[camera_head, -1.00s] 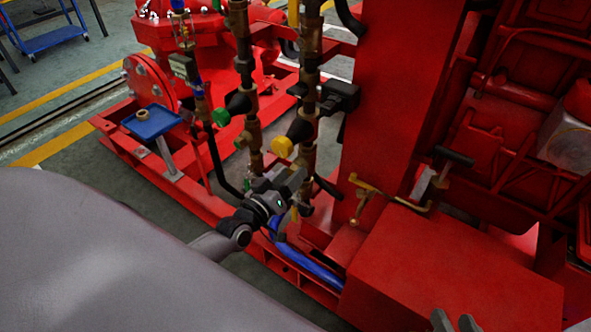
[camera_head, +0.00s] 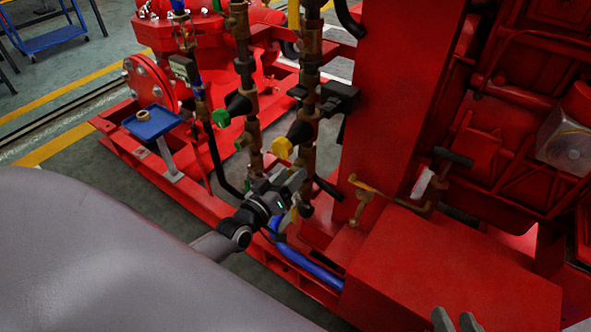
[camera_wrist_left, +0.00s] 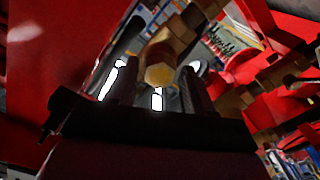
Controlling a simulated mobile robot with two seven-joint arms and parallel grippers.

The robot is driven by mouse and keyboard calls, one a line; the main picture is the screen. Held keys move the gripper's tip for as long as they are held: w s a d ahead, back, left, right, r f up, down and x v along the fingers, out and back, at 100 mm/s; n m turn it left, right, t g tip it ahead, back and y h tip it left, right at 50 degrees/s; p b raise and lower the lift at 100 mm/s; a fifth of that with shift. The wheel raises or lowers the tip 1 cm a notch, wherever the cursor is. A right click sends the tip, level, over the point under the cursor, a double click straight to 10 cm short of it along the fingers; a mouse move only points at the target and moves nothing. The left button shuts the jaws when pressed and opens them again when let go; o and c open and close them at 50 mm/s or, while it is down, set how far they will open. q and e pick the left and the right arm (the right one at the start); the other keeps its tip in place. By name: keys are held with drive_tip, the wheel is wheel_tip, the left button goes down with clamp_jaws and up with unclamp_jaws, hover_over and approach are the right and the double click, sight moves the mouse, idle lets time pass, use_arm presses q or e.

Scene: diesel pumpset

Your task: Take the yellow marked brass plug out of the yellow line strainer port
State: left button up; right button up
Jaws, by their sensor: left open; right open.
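In the left wrist view, a brass plug with a six-sided, yellowish end face (camera_wrist_left: 160,75) sits on a brass fitting (camera_wrist_left: 185,40) that slants up to the right. It lies between the two fingers of my left gripper (camera_wrist_left: 156,88), near their tips; I cannot tell whether they touch it. In the head view, my left gripper (camera_head: 288,182) is open at the lower part of the brass pipe with the yellow knob (camera_head: 282,148). The gripper hides the plug there. My right gripper (camera_head: 456,320) is open and empty at the bottom edge, above the red box.
A second brass pipe with a green knob (camera_head: 221,118) stands close to the left. A blue tray (camera_head: 152,123) with a brass ring on it stands further left. A red column (camera_head: 400,90) and a red box (camera_head: 450,270) bound the right. A blue hose (camera_head: 312,268) runs below.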

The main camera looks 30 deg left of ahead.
use_arm(q)
drive_tip(key=c, duration=0.9)
drive_tip(key=shift+c, duration=0.2)
drive_tip(key=n, duration=2.4)
